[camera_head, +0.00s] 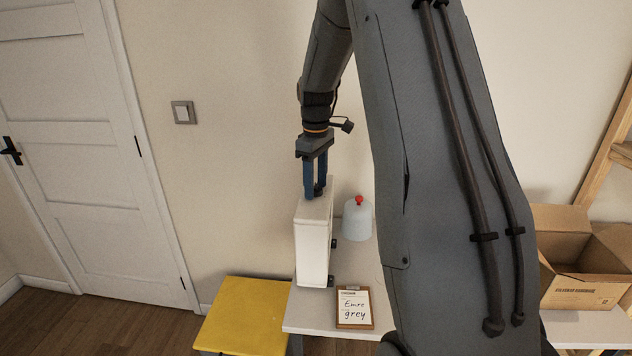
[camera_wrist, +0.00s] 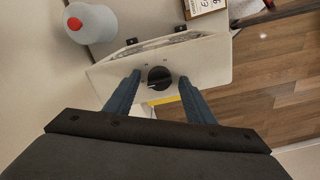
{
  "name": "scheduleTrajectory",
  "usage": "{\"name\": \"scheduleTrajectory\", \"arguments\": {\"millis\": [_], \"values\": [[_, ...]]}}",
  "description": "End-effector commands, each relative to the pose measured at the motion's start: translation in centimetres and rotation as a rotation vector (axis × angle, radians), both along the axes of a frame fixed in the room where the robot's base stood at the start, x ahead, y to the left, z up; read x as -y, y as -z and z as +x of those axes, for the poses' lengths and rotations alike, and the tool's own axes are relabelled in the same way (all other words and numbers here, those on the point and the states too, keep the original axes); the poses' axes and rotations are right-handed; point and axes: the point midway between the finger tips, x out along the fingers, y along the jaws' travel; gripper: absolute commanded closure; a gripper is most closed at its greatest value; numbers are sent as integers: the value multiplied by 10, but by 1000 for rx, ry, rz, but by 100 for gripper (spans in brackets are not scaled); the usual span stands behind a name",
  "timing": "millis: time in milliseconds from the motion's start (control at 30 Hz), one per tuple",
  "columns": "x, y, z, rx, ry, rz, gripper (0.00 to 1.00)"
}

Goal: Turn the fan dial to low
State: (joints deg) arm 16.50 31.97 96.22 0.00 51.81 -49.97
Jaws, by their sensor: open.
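The fan is a white upright box (camera_head: 312,240) on the white table, seen from its narrow side in the head view. In the wrist view its top panel (camera_wrist: 205,60) carries a round black dial (camera_wrist: 159,77) with small marks around it, too small to read. My gripper (camera_head: 319,192) points down over the top of the fan. In the wrist view my gripper (camera_wrist: 160,82) is open, with one blue finger on each side of the dial. A gap shows between each finger and the dial, and I cannot tell the exact height of the tips.
A clipboard (camera_head: 354,308) reading "Emre grey" lies at the table's (camera_head: 300,318) front. A yellow stool (camera_head: 243,318) is at the left, and an open cardboard box (camera_head: 580,265) at the right.

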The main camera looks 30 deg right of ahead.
Motion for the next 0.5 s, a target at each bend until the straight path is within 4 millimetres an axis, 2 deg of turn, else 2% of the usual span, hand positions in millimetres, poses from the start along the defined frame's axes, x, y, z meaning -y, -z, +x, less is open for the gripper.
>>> {"name": "scheduleTrajectory", "arguments": {"millis": [100, 133, 367, 500], "values": [[0, 0, 0, 0, 0, 0, 51], [0, 0, 0, 0, 0, 0, 54], [0, 0, 0, 0, 0, 0, 92], [0, 0, 0, 0, 3, 0, 92]]}}
